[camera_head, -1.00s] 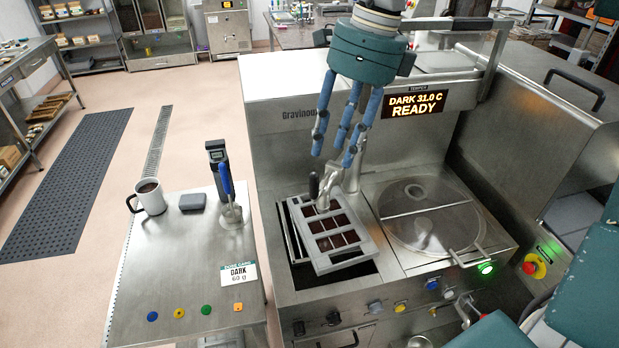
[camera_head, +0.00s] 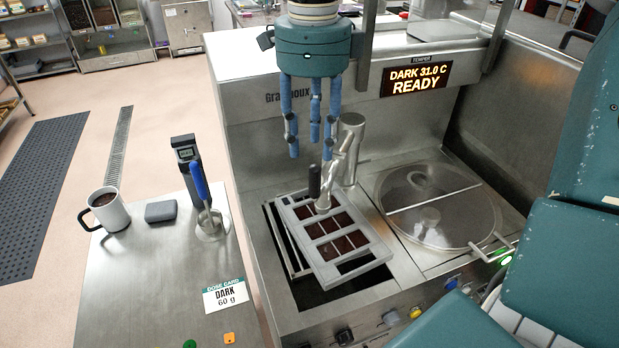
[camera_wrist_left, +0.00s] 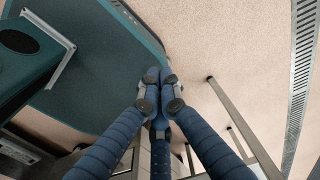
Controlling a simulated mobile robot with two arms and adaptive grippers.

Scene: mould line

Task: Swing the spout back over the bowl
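The metal spout (camera_head: 349,150) rises behind the mould (camera_head: 332,228), its arm and nozzle reaching down-left over the mould's upper part. A black handle (camera_head: 314,181) stands up by the nozzle. The mould holds dark chocolate in its cavities and lies at an angle. The round bowl (camera_head: 470,205), under a clear-looking cover with a bar, is to the right; the spout is not over it. My right gripper (camera_head: 312,150) hangs above and slightly left of the spout, fingers pointing down, spread and empty. My left gripper (camera_wrist_left: 157,78) has its fingertips together in the left wrist view, with nothing visible between them.
A side table (camera_head: 150,270) at left carries a mug (camera_head: 109,210), a grey block (camera_head: 160,211), a blue-handled tool (camera_head: 200,185) and a dose card (camera_head: 226,295). The display (camera_head: 415,79) reads DARK 31.0 C READY. My teal arm parts fill the right edge.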

